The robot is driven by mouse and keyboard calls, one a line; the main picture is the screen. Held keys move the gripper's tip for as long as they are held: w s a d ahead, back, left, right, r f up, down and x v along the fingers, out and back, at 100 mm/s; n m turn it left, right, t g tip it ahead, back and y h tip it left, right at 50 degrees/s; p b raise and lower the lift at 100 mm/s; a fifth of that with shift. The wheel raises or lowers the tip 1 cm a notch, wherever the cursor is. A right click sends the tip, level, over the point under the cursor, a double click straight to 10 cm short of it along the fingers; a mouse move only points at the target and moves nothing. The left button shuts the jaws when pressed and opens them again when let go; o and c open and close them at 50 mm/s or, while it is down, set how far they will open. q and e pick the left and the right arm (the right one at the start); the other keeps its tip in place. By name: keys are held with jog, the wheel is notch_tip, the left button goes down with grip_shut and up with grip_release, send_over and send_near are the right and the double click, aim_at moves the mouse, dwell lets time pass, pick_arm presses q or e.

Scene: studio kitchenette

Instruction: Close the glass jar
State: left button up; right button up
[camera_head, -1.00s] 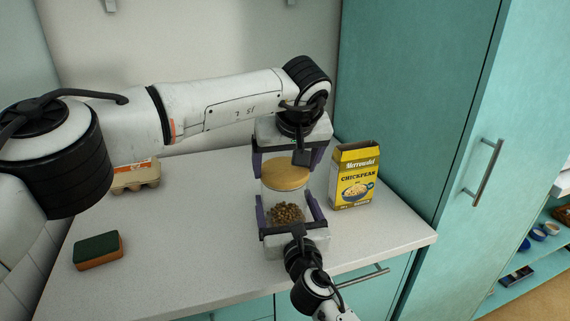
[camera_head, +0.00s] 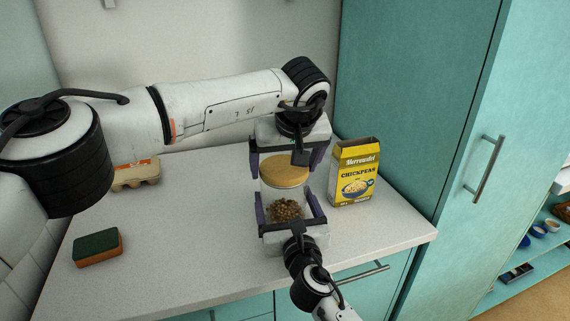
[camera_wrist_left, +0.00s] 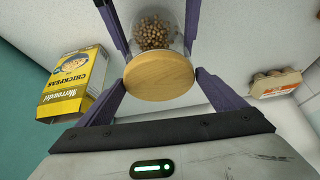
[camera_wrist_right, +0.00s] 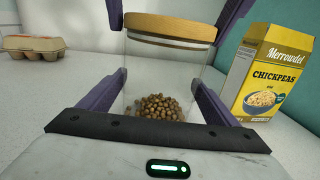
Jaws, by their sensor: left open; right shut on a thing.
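The glass jar (camera_wrist_right: 180,68) holds chickpeas (camera_wrist_right: 158,107) and stands upright on the counter. Its round wooden lid (camera_head: 286,170) is over the mouth and looks slightly tilted. The lid's pale seal band (camera_wrist_right: 168,41) shows beneath the wood in the right wrist view; I cannot tell whether it is fully seated. My right gripper (camera_head: 284,198) is shut on the jar's body from the front. My left gripper (camera_head: 285,174) is open, its fingers on either side of the lid from behind; the left wrist view also shows the lid (camera_wrist_left: 158,76) between its fingers.
A yellow chickpea box (camera_head: 354,174) stands right of the jar, close to my left gripper. An egg carton (camera_head: 137,176) is at the back left and a green-orange sponge (camera_head: 97,248) at the front left. The counter (camera_head: 180,235) between sponge and jar is clear. A tall teal cabinet (camera_head: 415,100) bounds the right.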

pick_arm(q)
jog(key=shift+r, duration=0.1)
pick_arm(e)
jog(key=shift+r, duration=0.1)
pick_arm(q)
jog(key=shift+v, duration=2.05)
jog(key=c, duration=2)
jog(key=shift+w+f, duration=0.1)
jog(key=shift+f, duration=0.15)
jog(key=shift+w+f, duration=0.25)
jog(key=shift+f, duration=0.2)
jog(key=shift+r, duration=0.1)
